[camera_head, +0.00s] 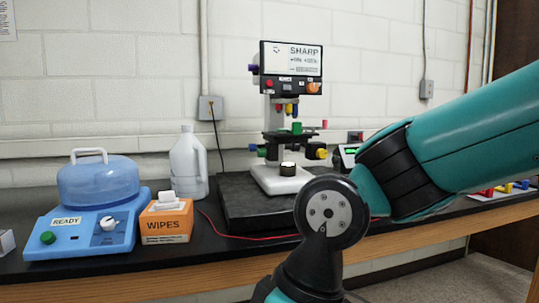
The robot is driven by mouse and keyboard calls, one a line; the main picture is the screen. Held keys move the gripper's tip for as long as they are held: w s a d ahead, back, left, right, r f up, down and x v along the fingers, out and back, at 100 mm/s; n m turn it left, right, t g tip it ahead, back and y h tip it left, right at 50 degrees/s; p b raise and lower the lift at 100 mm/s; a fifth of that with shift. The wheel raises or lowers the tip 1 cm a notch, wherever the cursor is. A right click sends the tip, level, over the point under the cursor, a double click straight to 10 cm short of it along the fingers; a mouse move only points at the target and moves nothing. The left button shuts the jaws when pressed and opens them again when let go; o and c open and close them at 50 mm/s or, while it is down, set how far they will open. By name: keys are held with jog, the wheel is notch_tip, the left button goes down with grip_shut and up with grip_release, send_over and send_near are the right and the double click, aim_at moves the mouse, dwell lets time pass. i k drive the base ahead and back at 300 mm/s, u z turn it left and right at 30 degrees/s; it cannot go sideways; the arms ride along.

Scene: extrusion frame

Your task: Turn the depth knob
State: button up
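A microscope (281,179) with a white base and a dark stage stands on a black slab, and its screen (302,61) reads SHARP with smaller text below. I cannot tell which is the depth knob. My teal arm crosses the right side and bottom; my gripper is out of view.
A blue device (75,243) marked READY, with a domed lid, green button and white dial (108,223), sits at left. A wipes box (167,226) and white jug (187,165) stand between it and the black slab (237,205). A red cable (255,237) crosses the bench.

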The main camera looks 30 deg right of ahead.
aim_at(261, 153)
jog(key=z, duration=0.4)
jog(key=i, duration=1)
jog(key=u, duration=0.5)
